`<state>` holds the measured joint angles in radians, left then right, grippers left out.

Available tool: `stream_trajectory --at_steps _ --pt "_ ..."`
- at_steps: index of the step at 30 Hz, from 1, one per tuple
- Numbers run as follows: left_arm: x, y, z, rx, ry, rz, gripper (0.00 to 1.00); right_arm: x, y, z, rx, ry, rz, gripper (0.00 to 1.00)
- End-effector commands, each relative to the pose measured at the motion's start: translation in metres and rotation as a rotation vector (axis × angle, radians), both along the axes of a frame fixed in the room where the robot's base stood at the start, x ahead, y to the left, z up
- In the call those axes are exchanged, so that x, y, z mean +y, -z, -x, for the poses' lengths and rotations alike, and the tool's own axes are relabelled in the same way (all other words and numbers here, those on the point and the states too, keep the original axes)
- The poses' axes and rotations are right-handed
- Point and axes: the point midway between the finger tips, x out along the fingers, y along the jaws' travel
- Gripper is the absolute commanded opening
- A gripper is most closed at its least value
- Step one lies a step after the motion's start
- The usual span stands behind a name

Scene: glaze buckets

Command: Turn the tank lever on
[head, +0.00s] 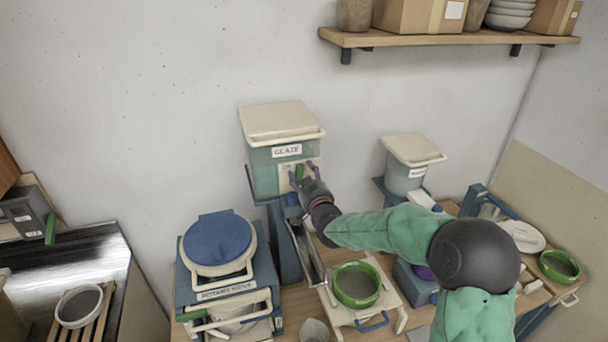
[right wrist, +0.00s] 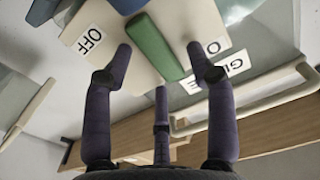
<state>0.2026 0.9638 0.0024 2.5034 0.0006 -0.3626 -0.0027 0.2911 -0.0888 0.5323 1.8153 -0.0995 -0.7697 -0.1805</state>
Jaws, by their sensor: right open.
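The glaze tank (head: 262,165) is a translucent teal box with a cream lid and a GLAZE label, standing against the wall. Its green lever (head: 299,173) sits on a cream plate on the tank's front. In the right wrist view the green lever (right wrist: 155,48) lies between an OFF label (right wrist: 90,40) and a second label (right wrist: 213,46), partly hidden by a finger. My right gripper (head: 306,183) is open at the plate. In the right wrist view its purple fingertips (right wrist: 158,60) stand on both sides of the lever, with visible gaps. My left gripper does not show.
A smaller lidded bucket (head: 407,165) stands to the right. A rotary sieve (head: 222,270) with a blue lid stands at the lower left of the tank. A green-rimmed sieve (head: 356,285) sits below my right arm. A shelf (head: 450,38) hangs above at the right.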

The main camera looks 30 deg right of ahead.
Motion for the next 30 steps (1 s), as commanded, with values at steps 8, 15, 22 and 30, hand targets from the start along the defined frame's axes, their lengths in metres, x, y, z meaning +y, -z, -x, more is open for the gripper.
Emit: stream_trajectory --at_steps 8,15,22,30 --pt "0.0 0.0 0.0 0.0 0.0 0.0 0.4 -0.001 0.0 -0.002 -0.001 0.0 0.0 0.57" --pt "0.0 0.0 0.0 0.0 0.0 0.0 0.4 0.0 0.0 -0.002 -0.001 0.0 0.0 0.03" --pt "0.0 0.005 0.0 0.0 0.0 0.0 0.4 0.0 0.0 -0.002 0.001 0.0 0.018 0.0" --pt "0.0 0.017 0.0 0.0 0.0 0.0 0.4 0.003 -0.001 -0.003 0.02 0.0 0.096 0.0"
